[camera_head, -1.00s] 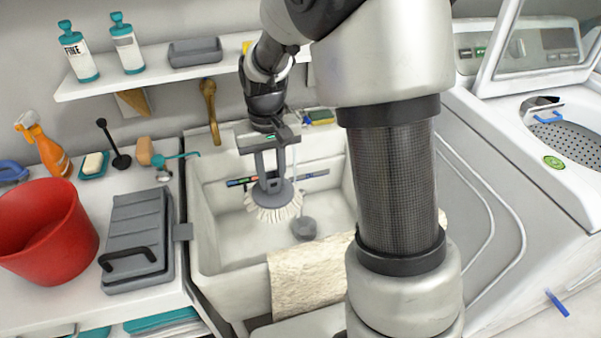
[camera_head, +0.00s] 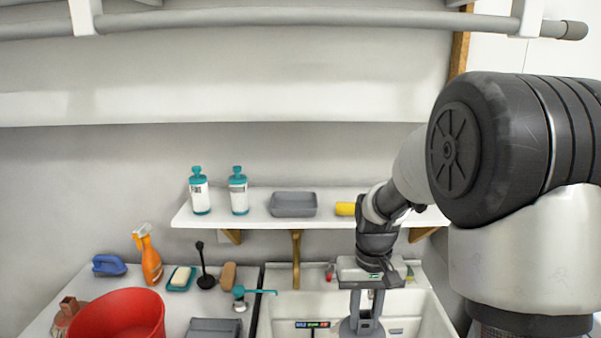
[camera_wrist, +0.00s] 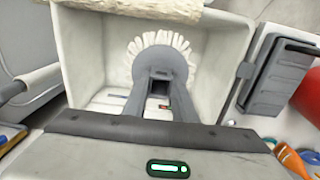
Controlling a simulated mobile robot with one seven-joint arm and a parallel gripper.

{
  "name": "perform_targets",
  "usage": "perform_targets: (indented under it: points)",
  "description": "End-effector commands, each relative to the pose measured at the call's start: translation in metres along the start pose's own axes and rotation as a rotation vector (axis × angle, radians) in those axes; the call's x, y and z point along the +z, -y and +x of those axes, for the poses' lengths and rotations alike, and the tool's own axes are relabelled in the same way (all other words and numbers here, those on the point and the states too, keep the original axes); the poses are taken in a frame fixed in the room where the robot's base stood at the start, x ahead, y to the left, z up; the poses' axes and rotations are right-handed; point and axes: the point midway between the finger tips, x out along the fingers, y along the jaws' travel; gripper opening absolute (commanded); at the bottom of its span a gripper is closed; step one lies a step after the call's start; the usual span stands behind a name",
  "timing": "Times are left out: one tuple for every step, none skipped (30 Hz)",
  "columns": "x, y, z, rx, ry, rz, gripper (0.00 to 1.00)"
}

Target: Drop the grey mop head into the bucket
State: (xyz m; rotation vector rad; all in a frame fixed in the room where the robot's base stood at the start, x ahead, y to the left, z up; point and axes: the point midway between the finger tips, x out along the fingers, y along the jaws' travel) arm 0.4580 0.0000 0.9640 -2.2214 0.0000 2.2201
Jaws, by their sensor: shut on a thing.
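The grey mop head (camera_wrist: 158,50) has a round grey body with a fringe of white strands. My gripper (camera_wrist: 160,88) is shut on it, as the wrist view shows, and it hangs over the white sink basin (camera_wrist: 85,60). In the head view my gripper (camera_head: 364,308) is above the sink, and the mop head's grey top (camera_head: 348,328) shows at the bottom edge, with its strands cut off. The red bucket (camera_head: 120,318) stands on the counter to the left of the sink, partly cut off by the bottom edge.
An orange spray bottle (camera_head: 150,262), a soap dish (camera_head: 180,279), a black plunger-like tool (camera_head: 204,268) and a grey case (camera_head: 214,328) sit on the counter between or behind bucket and sink. A white wall shelf (camera_head: 262,220) holds two bottles and a grey tray (camera_head: 293,204).

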Motion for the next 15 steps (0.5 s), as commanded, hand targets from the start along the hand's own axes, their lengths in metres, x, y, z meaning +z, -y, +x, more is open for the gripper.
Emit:
perform_targets:
  points:
    - [0.003, 0.0, -0.024, 0.0, 0.004, 0.0, 0.0]
    - [0.004, 0.0, -0.029, 0.0, 0.004, 0.0, 0.0]
    - [0.005, 0.0, -0.035, 0.0, 0.004, 0.0, 0.0]
    - [0.006, 0.0, -0.039, 0.0, 0.004, 0.0, 0.0]
    - [0.007, 0.0, -0.043, 0.0, 0.003, 0.0, 0.0]
    - [0.009, 0.0, -0.048, 0.0, 0.004, 0.0, 0.0]
    - [0.009, 0.0, -0.051, 0.0, 0.003, -0.001, 0.0]
    - [0.011, 0.0, -0.054, 0.0, 0.004, -0.001, 0.0]
    - [0.012, 0.0, -0.057, 0.0, 0.003, -0.001, 0.0]
    - [0.013, 0.0, -0.059, 0.0, 0.002, -0.001, 0.0]
    - [0.014, 0.0, -0.061, 0.0, 0.002, -0.001, 0.0]
    - [0.014, 0.0, -0.062, 0.0, 0.002, -0.001, 0.0]
    - [0.015, 0.0, -0.063, 0.0, 0.001, -0.001, 0.0]
    - [0.015, 0.0, -0.064, 0.0, 0.001, -0.001, 0.0]
    - [0.016, 0.0, -0.064, 0.0, 0.002, -0.001, 0.0]
